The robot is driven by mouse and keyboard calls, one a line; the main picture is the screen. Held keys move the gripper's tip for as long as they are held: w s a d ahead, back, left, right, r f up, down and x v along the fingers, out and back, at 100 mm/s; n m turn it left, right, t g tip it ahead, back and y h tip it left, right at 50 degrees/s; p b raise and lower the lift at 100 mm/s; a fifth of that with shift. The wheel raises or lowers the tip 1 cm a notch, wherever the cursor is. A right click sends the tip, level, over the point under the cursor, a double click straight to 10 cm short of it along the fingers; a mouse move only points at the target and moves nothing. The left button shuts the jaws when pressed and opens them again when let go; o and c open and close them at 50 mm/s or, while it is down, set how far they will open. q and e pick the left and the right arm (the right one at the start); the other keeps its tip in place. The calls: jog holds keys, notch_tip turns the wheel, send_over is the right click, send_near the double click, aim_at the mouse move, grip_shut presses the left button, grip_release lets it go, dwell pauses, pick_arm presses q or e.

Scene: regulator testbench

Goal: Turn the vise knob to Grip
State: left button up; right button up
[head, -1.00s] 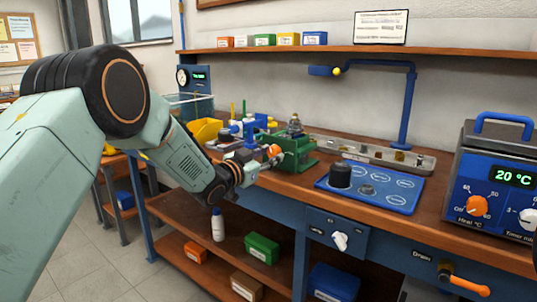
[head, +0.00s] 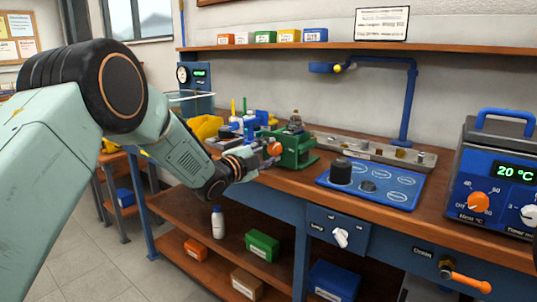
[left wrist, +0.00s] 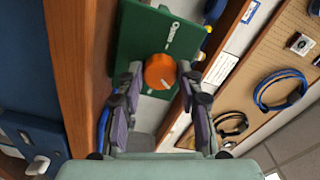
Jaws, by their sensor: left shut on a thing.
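The green vise (head: 297,149) stands on the bench near its front edge, with its round orange knob (head: 274,147) facing my left gripper (head: 268,158). In the left wrist view the orange knob (left wrist: 160,71) sits on the green face of the vise (left wrist: 138,45), between the fingertips of my left gripper (left wrist: 158,86). The gripper is shut on the knob, one finger on each side. White lettering shows on the green face beside the knob, partly too small to read.
A blue panel (head: 398,192) with a black cylinder (head: 341,171) lies right of the vise. A yellow bin (head: 206,128) and small tools stand behind left. A heater box (head: 497,170) is at far right. The lower shelf holds a white bottle (head: 218,223) and small boxes.

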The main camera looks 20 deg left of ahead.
pick_arm(q)
jog(key=m+b, duration=0.2)
jog(key=m, duration=0.3)
jog(key=shift+m, duration=0.3)
jog(key=m+b, duration=0.2)
jog(key=m, duration=0.2)
jog(key=shift+r+m, duration=0.1)
jog(key=shift+m, duration=0.3)
jog(key=shift+m+b, duration=0.3)
jog(key=o, duration=1.2)
jog(key=v, duration=1.2)
